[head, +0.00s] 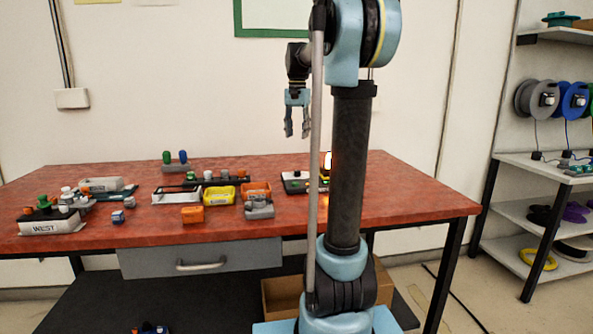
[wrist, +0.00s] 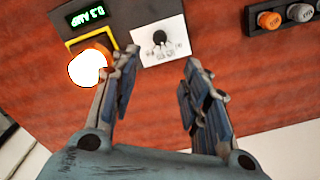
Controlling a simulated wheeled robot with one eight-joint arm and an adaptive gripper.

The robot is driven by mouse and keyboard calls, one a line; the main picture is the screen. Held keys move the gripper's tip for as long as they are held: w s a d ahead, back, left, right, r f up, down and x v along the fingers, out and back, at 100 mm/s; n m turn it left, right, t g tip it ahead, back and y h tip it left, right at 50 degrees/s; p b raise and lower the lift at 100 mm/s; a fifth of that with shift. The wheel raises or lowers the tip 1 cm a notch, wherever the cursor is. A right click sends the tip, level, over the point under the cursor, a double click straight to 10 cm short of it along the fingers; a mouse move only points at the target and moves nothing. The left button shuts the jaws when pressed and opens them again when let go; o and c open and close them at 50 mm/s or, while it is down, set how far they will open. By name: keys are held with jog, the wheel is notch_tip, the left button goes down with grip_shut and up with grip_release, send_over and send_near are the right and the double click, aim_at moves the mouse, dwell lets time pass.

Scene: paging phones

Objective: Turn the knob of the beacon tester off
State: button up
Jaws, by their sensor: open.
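The beacon tester shows in the wrist view as a dark box (wrist: 128,10) with a green display (wrist: 88,14) reading 0.5 AMP. Its beacon (wrist: 87,69) glows bright white-orange inside a yellow frame. Its small black knob (wrist: 159,37) sits on a white plate (wrist: 172,53). My gripper (wrist: 161,68) is open and empty, with the knob beyond and between its fingertips, apparently apart from it. In the head view my gripper (head: 297,128) hangs pointing down above the tester (head: 294,185). My arm partly hides the tester there.
A dark strip with orange and grey knobs (wrist: 270,20) lies right of the tester in the wrist view. Bare tabletop lies between.

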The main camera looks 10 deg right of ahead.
aim_at(297, 173)
notch_tip(297, 173, down, 15)
jog(key=shift+r, duration=0.15)
dwell(0.4)
jog(key=shift+c, duration=0.2)
grip_shut()
